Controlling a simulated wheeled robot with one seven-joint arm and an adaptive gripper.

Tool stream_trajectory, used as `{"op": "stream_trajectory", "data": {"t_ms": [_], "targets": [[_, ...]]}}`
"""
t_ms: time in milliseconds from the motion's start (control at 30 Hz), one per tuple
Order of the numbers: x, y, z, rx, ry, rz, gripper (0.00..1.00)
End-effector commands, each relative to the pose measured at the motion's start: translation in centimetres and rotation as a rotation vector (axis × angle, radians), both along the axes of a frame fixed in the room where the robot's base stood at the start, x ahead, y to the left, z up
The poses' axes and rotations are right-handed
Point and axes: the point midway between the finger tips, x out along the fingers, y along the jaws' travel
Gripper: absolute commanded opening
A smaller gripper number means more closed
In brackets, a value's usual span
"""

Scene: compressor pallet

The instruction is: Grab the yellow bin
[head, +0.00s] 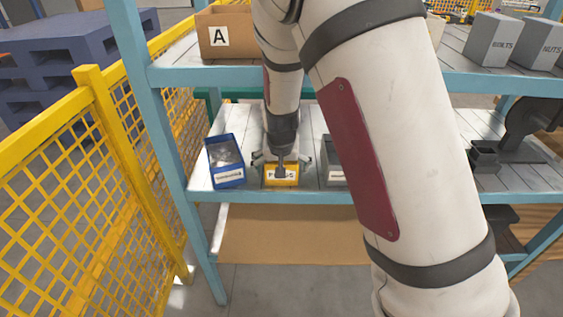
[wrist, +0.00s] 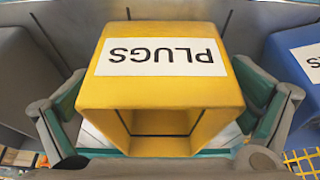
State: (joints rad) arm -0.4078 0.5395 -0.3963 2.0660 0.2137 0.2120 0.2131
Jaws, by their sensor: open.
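The yellow bin (head: 281,179) stands on the lower shelf in the head view, between a blue bin and a grey bin. In the wrist view the yellow bin (wrist: 160,95) fills the middle, with a white label reading PLUGS upside down. My gripper (head: 283,160) is at the bin in the head view and partly covers it. In the wrist view my gripper (wrist: 165,112) is open, with one green-padded finger on each side of the bin. The fingers are close to its side walls; I cannot tell whether they touch.
The blue bin (head: 225,160) is close on the left, and the grey bin (head: 334,174) is on the right, partly hidden by my arm. The upper shelf (head: 180,76) holds a cardboard box (head: 226,33) marked A. A yellow mesh fence (head: 60,190) runs along the left.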

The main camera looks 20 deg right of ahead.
Motion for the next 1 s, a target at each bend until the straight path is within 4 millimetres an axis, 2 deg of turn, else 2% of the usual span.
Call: {"op": "stream_trajectory", "data": {"t_ms": [133, 300, 367, 833, 900, 933, 967, 1000], "targets": [[0.0, 0.0, 0.1, 0.001, -0.001, 0.000, 1.00], [0.0, 0.0, 0.1, 0.001, 0.000, 0.000, 0.61], [0.0, 0.0, 0.1, 0.000, 0.000, 0.000, 0.49], [0.0, 0.0, 0.3, 0.000, 0.000, 0.000, 0.48], [0.0, 0.1, 0.8, 0.001, 0.000, 0.000, 0.37], [0.0, 0.1, 1.0, 0.001, 0.000, 0.000, 0.36], [0.0, 0.1, 1.3, 0.001, -0.002, 0.001, 0.30], [0.0, 0.1, 1.8, 0.001, -0.002, 0.001, 0.30]]}}
